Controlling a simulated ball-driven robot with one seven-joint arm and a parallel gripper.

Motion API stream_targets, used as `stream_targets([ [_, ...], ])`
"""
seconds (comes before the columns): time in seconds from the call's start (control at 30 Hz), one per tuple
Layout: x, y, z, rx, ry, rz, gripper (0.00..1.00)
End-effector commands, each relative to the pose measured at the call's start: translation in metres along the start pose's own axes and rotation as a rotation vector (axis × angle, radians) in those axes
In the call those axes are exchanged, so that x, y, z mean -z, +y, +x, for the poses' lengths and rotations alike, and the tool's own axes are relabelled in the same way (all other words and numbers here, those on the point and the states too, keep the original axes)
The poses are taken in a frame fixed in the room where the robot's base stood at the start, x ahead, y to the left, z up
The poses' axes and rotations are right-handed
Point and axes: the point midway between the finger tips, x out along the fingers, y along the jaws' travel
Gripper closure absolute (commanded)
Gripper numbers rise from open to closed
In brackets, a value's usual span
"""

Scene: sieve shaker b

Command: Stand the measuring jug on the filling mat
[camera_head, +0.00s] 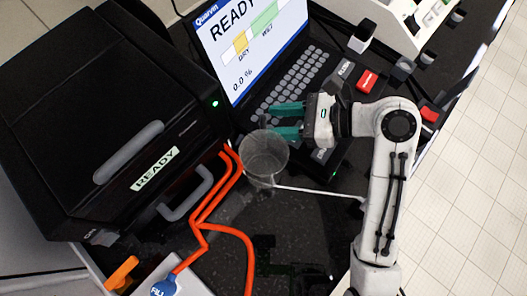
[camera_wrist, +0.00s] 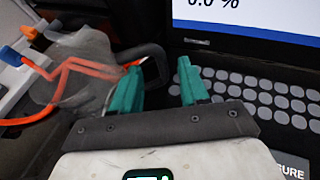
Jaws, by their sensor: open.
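The measuring jug seems to be the clear grey cup (camera_head: 264,155) on the dark bench, in front of the laptop's left corner. In the wrist view a see-through grey shape (camera_wrist: 75,75), probably the jug, lies left of the left finger. My gripper (camera_head: 272,119) has two teal fingers, spread apart with nothing between them. It is just above and right of the jug in the head view; whether a finger touches the jug I cannot tell. The gripper also shows in the wrist view (camera_wrist: 157,68). I cannot make out the filling mat for certain.
A black machine (camera_head: 120,110) marked READY fills the left. Orange cables (camera_head: 212,205) run close by the jug's left side. A laptop (camera_head: 262,45) stands behind the gripper. A thin white line (camera_head: 320,191) crosses the bench right of the jug. Dark glossy surface lies in front.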

Motion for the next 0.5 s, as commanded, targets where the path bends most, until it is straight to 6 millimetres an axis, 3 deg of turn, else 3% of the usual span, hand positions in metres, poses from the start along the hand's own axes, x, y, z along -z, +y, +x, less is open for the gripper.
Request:
stream_targets([
  [0.23, 0.001, -0.003, 0.035, -0.004, 0.000, 0.000, 0.56],
  [0.5, 0.002, -0.003, 0.042, -0.001, 0.001, 0.000, 0.56],
])
